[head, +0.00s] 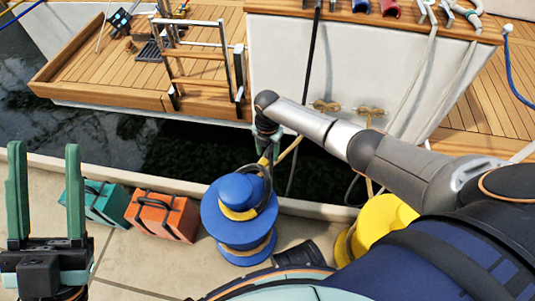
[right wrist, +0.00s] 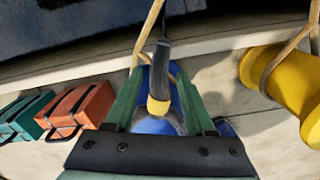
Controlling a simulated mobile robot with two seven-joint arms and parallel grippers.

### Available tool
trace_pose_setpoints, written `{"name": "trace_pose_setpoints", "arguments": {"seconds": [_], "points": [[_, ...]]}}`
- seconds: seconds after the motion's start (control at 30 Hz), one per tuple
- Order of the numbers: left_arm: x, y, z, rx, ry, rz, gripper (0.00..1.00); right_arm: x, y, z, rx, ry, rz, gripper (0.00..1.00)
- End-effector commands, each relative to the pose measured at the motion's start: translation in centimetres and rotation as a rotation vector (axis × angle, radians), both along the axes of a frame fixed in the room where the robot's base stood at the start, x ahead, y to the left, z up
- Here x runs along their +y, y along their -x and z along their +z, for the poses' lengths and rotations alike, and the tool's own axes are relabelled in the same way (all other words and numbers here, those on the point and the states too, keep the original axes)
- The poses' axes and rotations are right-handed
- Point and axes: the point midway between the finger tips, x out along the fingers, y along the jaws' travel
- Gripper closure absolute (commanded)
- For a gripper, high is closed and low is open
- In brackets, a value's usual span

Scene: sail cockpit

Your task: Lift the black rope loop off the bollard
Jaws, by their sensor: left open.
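The blue bollard (head: 226,232) stands on the quay in the middle of the head view. The black rope loop (head: 272,192) is around its upper part, with a yellow section and a tan line leading up toward the boat. In the right wrist view the dark rope (right wrist: 161,62) with a yellow end piece runs between the green fingers, in front of the blue bollard (right wrist: 150,126). My right gripper (right wrist: 160,76) is above the bollard, its fingers apart on both sides of the rope; contact cannot be told. My left gripper (head: 45,150) is open and empty at the far left.
A teal case (head: 105,207) and an orange case (head: 160,216) stand left of the bollard. A yellow bollard (head: 378,222) with tan rope stands to the right. Beyond the quay edge (head: 150,174) are dark water and the white boat with its wooden stern platform and ladder.

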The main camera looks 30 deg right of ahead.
Motion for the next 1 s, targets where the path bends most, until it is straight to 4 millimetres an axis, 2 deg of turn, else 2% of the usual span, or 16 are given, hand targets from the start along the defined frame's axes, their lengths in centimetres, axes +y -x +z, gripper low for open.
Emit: {"name": "trace_pose_setpoints", "arguments": {"seconds": [0.9,1.0], "points": [[0.07,-0.02,-0.08,0.001,-0.005,0.001,0.50,-0.01,0.01,0.00,0.000,0.000,0.000,0.98],[0.07,-0.01,-0.09,0.001,-0.005,0.001,0.50,-0.01,0.00,0.00,0.000,0.000,0.000,1.00]]}}
